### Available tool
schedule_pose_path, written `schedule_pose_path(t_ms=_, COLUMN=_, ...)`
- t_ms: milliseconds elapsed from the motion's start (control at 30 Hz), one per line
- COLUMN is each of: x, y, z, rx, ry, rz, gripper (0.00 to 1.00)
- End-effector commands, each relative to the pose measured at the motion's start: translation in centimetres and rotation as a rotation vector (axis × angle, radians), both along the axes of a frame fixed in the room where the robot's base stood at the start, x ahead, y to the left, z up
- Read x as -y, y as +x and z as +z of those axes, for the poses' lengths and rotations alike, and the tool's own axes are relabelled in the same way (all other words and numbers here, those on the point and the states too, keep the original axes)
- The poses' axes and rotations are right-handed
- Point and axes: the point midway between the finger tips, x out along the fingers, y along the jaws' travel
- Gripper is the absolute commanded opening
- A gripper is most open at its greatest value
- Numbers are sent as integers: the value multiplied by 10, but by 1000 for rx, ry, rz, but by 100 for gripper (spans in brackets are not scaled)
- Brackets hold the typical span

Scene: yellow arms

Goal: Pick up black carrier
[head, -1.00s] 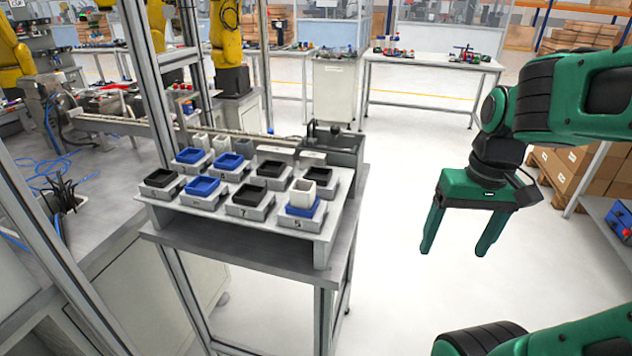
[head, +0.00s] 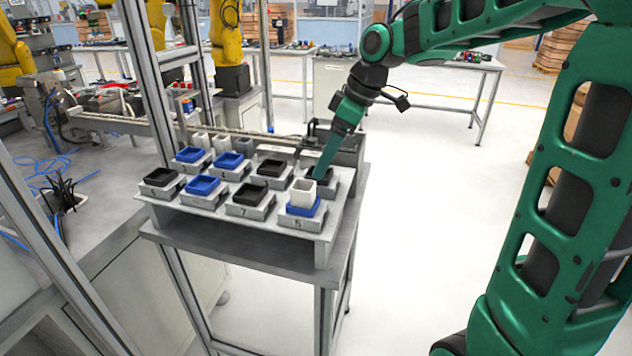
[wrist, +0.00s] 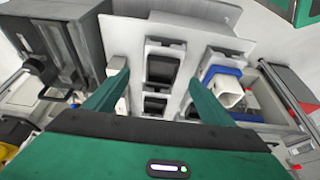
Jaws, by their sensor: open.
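Several black carriers sit on grey numbered stands on the table in the head view. One (head: 271,168) is in the back row, one (head: 250,194) in the front row and one (head: 159,177) at the far left. Another black carrier (head: 318,174), at the back right, is partly hidden by my gripper (head: 324,166). In the wrist view, my gripper (wrist: 158,84) is open, its fingers to either side of that black carrier (wrist: 163,69). The carrier looks empty; whether a finger touches it, I cannot tell.
A blue carrier (head: 304,207) holding a white box (head: 303,190) stands close in front; it also shows right of the fingers in the wrist view. Blue carriers (head: 229,160) fill other stands. A grey unit (head: 340,148) stands behind. The floor right of the table is clear.

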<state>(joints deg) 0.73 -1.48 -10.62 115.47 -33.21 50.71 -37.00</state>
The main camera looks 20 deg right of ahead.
Motion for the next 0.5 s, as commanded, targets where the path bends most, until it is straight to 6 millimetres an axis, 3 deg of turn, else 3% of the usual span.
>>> schedule_pose_path(t_ms=233, x=-5, y=3, z=-16, rx=-1, ry=0, rz=-2, gripper=77)
schedule_pose_path(t_ms=500, x=-16, y=11, z=-49, rx=-3, ry=0, rz=-3, gripper=77)
